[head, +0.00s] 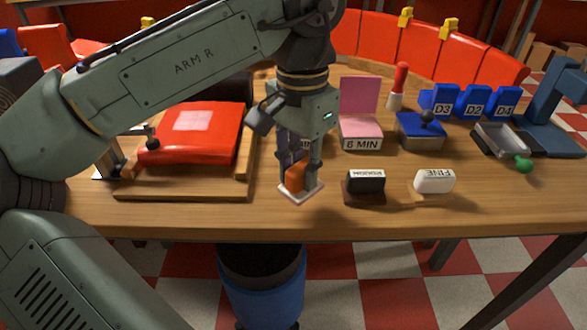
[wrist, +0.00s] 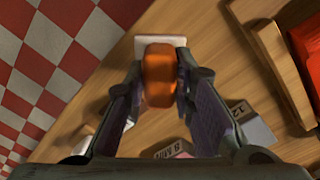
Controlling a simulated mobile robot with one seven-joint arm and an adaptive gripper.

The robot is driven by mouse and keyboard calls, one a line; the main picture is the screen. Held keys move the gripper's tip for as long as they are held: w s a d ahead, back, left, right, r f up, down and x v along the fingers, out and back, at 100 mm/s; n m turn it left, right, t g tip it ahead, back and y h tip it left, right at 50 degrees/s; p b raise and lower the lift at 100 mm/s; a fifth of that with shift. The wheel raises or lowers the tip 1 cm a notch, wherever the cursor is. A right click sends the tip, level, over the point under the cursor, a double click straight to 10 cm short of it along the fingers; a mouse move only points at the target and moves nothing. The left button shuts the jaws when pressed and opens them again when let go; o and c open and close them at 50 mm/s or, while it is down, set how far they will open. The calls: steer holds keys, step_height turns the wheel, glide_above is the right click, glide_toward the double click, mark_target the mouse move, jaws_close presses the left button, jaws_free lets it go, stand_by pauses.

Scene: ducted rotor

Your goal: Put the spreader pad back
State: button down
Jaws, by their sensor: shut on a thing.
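An orange block, which looks like the spreader pad (head: 295,178), is between the fingers of my gripper (head: 300,172), near the table's front edge. In the wrist view the fingers press on both sides of the orange block (wrist: 160,78). A flat whitish square (head: 302,193) is directly under the block, and its far part shows in the wrist view (wrist: 148,43). I cannot tell whether the square is part of the pad or a separate plate, or whether it touches the table. The fingers hide part of the block.
A red panel with a pale patch (head: 195,120) lies in a wooden frame at left. A black ROUGH block (head: 365,181) and a white FINE block (head: 434,181) stand right of my gripper. A pink 8 MIN holder (head: 361,125) is behind. A blue bin (head: 262,290) stands below the edge.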

mark_target(293, 175)
steer(key=w, duration=0.1)
steer(key=w+a, duration=0.1)
steer(key=shift+w+a+f, duration=0.15)
steer(key=shift+w+f, duration=0.05)
steer(key=shift+w, duration=0.2)
steer(key=shift+f+p, duration=0.35)
steer(key=shift+f, duration=1.35)
steer(key=shift+f, duration=0.15)
steer(key=c, duration=1.4)
jaws_free()
steer(key=shift+o, duration=0.2)
step_height(293, 175, up, 12)
steer(key=shift+r, duration=0.2)
